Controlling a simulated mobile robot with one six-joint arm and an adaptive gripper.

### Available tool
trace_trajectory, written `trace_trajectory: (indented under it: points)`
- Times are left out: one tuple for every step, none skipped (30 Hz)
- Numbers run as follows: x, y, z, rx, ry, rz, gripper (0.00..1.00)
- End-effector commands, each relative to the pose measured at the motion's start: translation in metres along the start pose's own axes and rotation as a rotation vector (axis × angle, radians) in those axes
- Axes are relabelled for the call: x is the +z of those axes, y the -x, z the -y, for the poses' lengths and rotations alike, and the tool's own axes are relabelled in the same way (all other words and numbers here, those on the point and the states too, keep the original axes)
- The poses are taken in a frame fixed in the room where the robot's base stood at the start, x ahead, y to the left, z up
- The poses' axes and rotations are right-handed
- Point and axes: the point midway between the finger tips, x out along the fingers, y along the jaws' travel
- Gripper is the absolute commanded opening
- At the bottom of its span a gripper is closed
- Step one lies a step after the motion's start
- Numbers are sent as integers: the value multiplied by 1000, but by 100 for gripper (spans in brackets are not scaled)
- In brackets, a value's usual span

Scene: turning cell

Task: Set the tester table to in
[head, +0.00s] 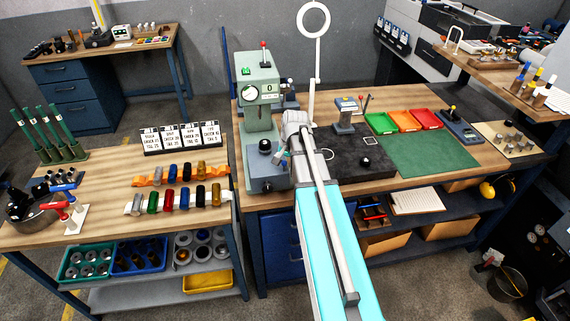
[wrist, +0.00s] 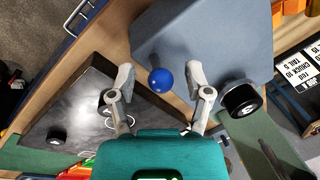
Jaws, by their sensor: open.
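The tester (head: 258,88) is a grey-green machine with a dial, standing on the bench left of my arm in the head view. At its foot is a blue-grey block (head: 268,178), which also fills the upper middle of the wrist view (wrist: 215,35). A blue ball knob (wrist: 161,80) projects from this block. A black round knob (wrist: 240,99) is to its right. My gripper (wrist: 160,78) is open, with the blue ball between its fingers and gaps on both sides. In the head view my gripper (head: 283,153) is beside the tester, partly hidden by my arm.
A dark surface plate (head: 365,160) lies right of the tester. Green, orange and red trays (head: 403,119) and a green mat (head: 430,155) are farther right. Numbered cards (head: 182,137) and coloured parts stand on the left bench (head: 110,190).

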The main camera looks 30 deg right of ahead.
Motion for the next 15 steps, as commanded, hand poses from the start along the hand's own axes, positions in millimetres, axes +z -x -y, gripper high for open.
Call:
trace_trajectory:
  points:
    - [0, 0, 0, 0, 0, 0, 65]
    - [0, 0, 0, 0, 0, 0, 63]
    - [0, 0, 0, 0, 0, 0, 55]
    - [0, 0, 0, 0, 0, 0, 50]
    - [0, 0, 0, 0, 0, 0, 44]
    - [0, 0, 0, 0, 0, 0, 37]
    - [0, 0, 0, 0, 0, 0, 31]
    - [0, 0, 0, 0, 0, 0, 26]
    - [0, 0, 0, 0, 0, 0, 18]
    - [0, 0, 0, 0, 0, 0, 13]
    - [0, 0, 0, 0, 0, 0, 7]
    - [0, 0, 0, 0, 0, 0, 0]
    - [0, 0, 0, 0, 0, 0, 0]
    - [0, 0, 0, 1, 0, 0, 0]
    - [0, 0, 0, 1, 0, 0, 0]
